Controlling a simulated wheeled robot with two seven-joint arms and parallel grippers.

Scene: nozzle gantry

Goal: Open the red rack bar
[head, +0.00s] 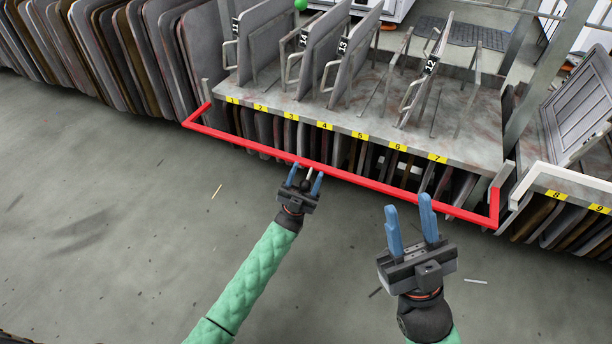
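The red rack bar (245,143) is a long bar across the front of the rack, with short arms bending back at both ends. It sits below the yellow-numbered shelf edge, in front of the stored panels. My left gripper (305,176) is near the middle of the bar, its blue fingers apart and pointing at it. The fingertips look close to the bar's lower edge; whether they touch it I cannot tell. My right gripper (409,206) has its blue fingers apart with nothing between them. It is right of the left gripper and in front of the bar.
The grey rack shelf (350,118) carries upright numbered dividers. Dark panels stand beneath it, and more panels (110,50) stand at the left. A white bar (565,172) fronts the neighbouring rack at right. The floor (120,220) at left is mostly clear.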

